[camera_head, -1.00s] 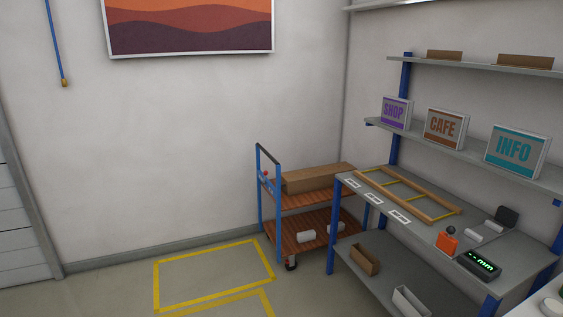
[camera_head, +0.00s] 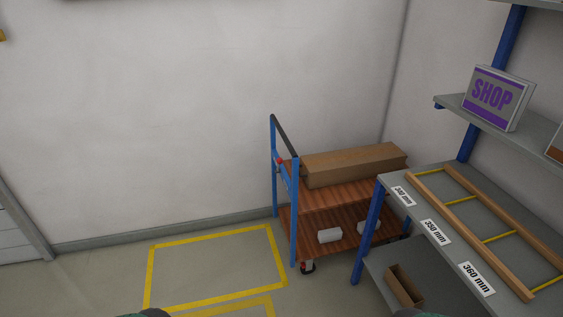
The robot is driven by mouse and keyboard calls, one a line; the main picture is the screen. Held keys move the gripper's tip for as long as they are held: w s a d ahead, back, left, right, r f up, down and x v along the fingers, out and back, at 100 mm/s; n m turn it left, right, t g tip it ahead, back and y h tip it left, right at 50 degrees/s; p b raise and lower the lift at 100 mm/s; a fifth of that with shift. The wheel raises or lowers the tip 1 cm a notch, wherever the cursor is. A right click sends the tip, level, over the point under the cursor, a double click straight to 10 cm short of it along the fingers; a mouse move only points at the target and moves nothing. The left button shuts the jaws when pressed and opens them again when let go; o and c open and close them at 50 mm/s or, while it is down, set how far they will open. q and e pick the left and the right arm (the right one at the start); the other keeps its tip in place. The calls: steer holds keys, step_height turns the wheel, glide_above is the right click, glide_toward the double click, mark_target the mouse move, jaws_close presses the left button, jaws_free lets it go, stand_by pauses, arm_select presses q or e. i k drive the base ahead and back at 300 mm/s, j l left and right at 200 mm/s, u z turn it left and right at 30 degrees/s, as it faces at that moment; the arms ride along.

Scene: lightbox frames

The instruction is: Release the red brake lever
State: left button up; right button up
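A small red brake lever (camera_head: 280,161) sits on the blue handle frame of a cart, near the middle of the view. The cart (camera_head: 296,222) has a blue upright frame with a dark top bar and two wooden decks. It stands against the back wall, left of the workbench. The lever is too small to tell its exact position. Neither gripper is in view. Only small dark green rounded shapes show at the bottom edge, and I cannot tell what they are.
A long cardboard box (camera_head: 352,166) lies on the cart's top deck, with white rolls (camera_head: 330,235) below. The workbench (camera_head: 408,214) holds a wooden frame (camera_head: 470,229) and labels. Yellow floor markings (camera_head: 212,240) enclose clear floor left of the cart. A SHOP sign (camera_head: 494,95) stands on a shelf.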

mark_target(279, 161)
steer(key=i+j, duration=0.45)
steer(key=i, duration=0.25)
steer(key=i+j+z, duration=0.1)
steer(key=i+j, duration=0.35)
steer(key=i, duration=0.2)
steer(key=i+j, duration=0.5)
steer(key=i, duration=0.15)
steer(key=i+l+z, duration=0.05)
